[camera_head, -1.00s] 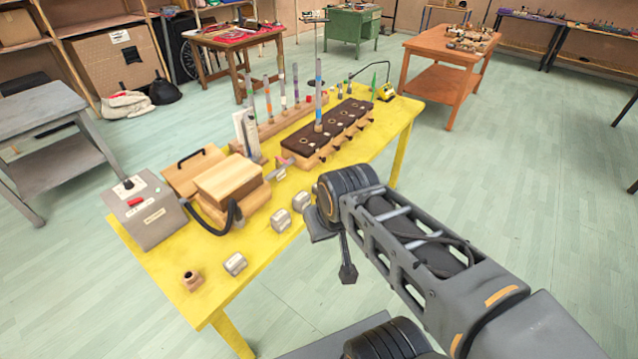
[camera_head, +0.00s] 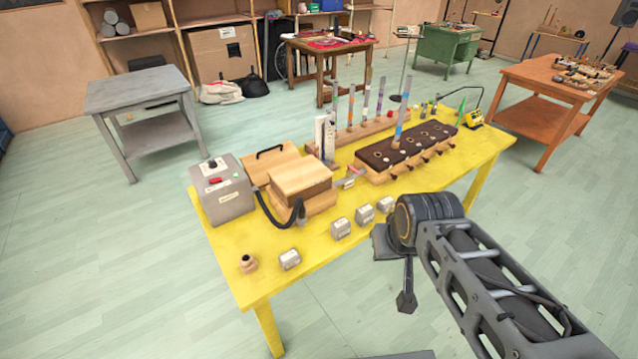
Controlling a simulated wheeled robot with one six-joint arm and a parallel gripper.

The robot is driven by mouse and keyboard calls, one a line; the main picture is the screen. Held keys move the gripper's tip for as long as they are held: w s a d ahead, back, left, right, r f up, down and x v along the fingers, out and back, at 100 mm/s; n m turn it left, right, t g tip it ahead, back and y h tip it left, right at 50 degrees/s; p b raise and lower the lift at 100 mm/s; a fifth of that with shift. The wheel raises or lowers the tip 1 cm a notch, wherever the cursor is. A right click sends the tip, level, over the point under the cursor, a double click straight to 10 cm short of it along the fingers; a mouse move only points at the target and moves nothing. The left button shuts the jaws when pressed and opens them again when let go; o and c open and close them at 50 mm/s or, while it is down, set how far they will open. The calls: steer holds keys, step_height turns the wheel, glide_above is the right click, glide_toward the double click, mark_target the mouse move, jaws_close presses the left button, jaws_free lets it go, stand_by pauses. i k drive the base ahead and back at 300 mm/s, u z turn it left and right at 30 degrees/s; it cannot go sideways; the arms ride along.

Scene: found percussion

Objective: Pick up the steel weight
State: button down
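Several small silver-grey blocks sit along the front edge of the yellow table (camera_head: 300,275). One block (camera_head: 290,259) stands apart at the left, and others (camera_head: 341,228) (camera_head: 365,215) (camera_head: 386,204) form a row to its right. They look like metal weights; their markings are too small to read, so I cannot tell which is the steel weight. My gripper (camera_head: 396,272) is at the table's front edge, right of the row. Its dark parts point down and left, and its wrist is close to the rightmost block in the picture. Whether its fingers are open is unclear.
Behind the blocks stand a wooden box (camera_head: 301,183) with a black hose, a grey control box (camera_head: 222,190), and a dark-topped rack (camera_head: 408,147). Floor is clear left of the table.

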mark_target(340, 229)
steer(key=k, duration=0.45)
steer(key=u, duration=1.2)
steer(key=i, duration=0.55)
steer(key=z, duration=0.55)
